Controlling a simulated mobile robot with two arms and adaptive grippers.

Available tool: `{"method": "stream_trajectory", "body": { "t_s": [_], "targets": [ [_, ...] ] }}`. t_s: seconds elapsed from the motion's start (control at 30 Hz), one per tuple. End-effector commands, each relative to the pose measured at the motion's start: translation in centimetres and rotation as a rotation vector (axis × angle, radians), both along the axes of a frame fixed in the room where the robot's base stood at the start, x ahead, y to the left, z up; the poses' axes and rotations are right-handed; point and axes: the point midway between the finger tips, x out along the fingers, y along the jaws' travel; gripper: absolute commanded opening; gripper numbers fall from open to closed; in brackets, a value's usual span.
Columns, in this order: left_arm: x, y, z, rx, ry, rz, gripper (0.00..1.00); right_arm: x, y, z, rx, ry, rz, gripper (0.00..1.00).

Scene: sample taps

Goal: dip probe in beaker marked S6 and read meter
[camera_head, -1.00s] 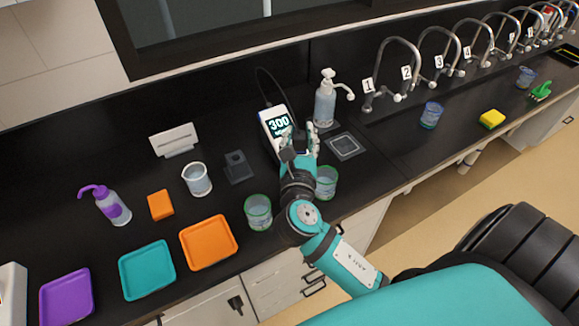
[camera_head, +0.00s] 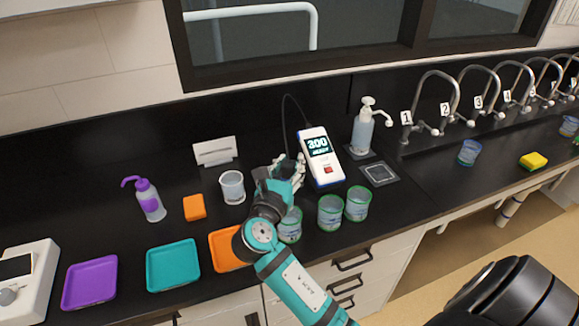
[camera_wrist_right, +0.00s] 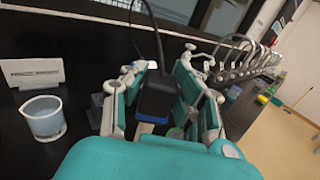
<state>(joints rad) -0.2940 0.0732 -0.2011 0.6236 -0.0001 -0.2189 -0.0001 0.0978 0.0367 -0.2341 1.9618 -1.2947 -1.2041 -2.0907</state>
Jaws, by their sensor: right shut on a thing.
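The meter (camera_head: 320,155) is a white handheld unit standing upright. Its lit screen appears to read 300, with a smaller line like READY below. My right gripper (camera_head: 286,170) is left of the meter and above the counter. In the right wrist view its fingers are shut on a dark probe (camera_wrist_right: 155,98) with a black cable rising from its top. Three green-rimmed beakers stand in front: a left one (camera_head: 290,228) partly behind my arm, a middle one (camera_head: 330,213) and a right one (camera_head: 357,204). No S6 mark is readable. My left gripper is not in view.
A clear beaker (camera_head: 232,187), orange block (camera_head: 194,208) and purple-topped wash bottle (camera_head: 150,202) stand left. Purple (camera_head: 90,283), teal (camera_head: 172,266) and orange (camera_head: 222,250) trays lie near the front edge. A pump bottle (camera_head: 362,134) stands right of the meter.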

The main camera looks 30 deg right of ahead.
Motion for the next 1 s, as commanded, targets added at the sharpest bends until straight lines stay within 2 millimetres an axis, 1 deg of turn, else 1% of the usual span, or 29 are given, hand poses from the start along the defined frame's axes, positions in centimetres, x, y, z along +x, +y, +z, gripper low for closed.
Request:
{"method": "stream_trajectory", "body": {
  "t_s": [0.03, 0.2, 0.53, 0.8, 1.0],
  "targets": [
    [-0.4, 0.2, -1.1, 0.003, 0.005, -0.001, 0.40, 0.0, 0.0, -0.9, -0.001, -0.002, 0.000, 0.00],
    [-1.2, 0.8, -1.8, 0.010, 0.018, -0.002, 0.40, 0.0, 0.0, -1.4, -0.001, -0.002, 0.001, 0.00],
    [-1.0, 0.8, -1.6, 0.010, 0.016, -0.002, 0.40, 0.0, 0.0, -1.2, -0.001, -0.001, 0.001, 0.00],
    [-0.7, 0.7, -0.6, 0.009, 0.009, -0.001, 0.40, -0.1, 0.1, -1.3, 0.000, 0.002, 0.001, 0.00],
    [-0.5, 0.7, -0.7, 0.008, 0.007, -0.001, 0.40, -0.1, 0.1, -1.4, 0.000, 0.000, 0.001, 0.00]
  ]
}}
